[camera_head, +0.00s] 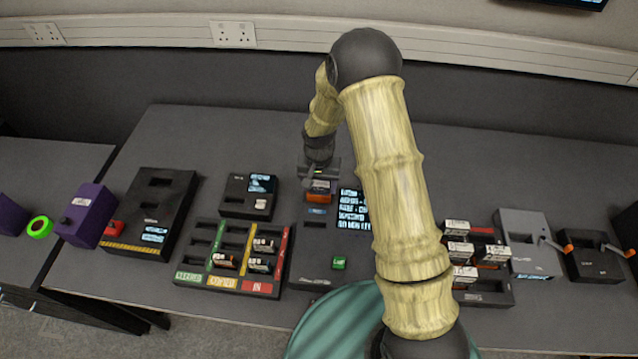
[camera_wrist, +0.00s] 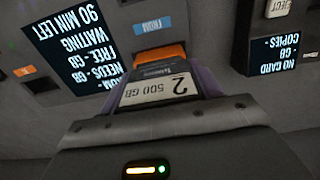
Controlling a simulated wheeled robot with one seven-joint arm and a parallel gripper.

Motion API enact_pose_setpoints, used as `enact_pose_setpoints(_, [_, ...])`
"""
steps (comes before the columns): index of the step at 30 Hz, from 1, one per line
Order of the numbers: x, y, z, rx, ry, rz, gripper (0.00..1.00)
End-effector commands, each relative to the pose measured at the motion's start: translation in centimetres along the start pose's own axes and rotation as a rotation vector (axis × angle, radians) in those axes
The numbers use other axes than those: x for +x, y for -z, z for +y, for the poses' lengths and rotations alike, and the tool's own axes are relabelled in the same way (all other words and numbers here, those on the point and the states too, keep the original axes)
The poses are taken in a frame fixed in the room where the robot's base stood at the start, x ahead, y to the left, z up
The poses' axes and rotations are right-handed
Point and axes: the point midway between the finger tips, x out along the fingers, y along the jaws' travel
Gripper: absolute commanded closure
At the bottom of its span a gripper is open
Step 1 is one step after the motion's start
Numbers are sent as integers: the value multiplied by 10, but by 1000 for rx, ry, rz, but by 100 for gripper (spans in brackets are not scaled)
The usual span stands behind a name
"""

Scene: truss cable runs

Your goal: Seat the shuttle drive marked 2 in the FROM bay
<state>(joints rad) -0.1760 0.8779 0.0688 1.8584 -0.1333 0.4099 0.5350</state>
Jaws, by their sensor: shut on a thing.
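The shuttle drive marked 2 (camera_wrist: 162,86) has a white "500 GB" label and an orange end, and lies between the purple fingers of my gripper (camera_wrist: 160,76). Its orange end points at the blue FROM label (camera_wrist: 152,26). In the head view the orange drive (camera_head: 318,191) shows just below my gripper (camera_head: 318,179), at the upper left of the dark copy station (camera_head: 317,245). The drive and the fingers hide the FROM bay's opening, so I cannot tell how deep the drive sits. The station's screen (camera_wrist: 76,50) reads "90 MIN LEFT".
A card reader (camera_head: 236,205) stands just left of the station. A rack (camera_head: 203,232) with green, yellow and red labels holds several cards. A green button (camera_head: 338,262) is at the station's front. My arm hides the right part.

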Motion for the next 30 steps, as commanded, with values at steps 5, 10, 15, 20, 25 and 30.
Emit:
enact_pose_setpoints(5, [3, 0, 0, 0, 0, 1, 69])
enact_pose_setpoints(10, [2, 0, 0, 0, 0, 1, 69])
enact_pose_setpoints(15, [2, 0, 0, 0, 0, 1, 69])
enact_pose_setpoints(20, [4, 0, 0, 0, 0, 1, 69])
enact_pose_setpoints(25, [8, 0, 0, 0, 0, 1, 69])
enact_pose_setpoints(30, [11, 0, 0, 0, 0, 1, 69])
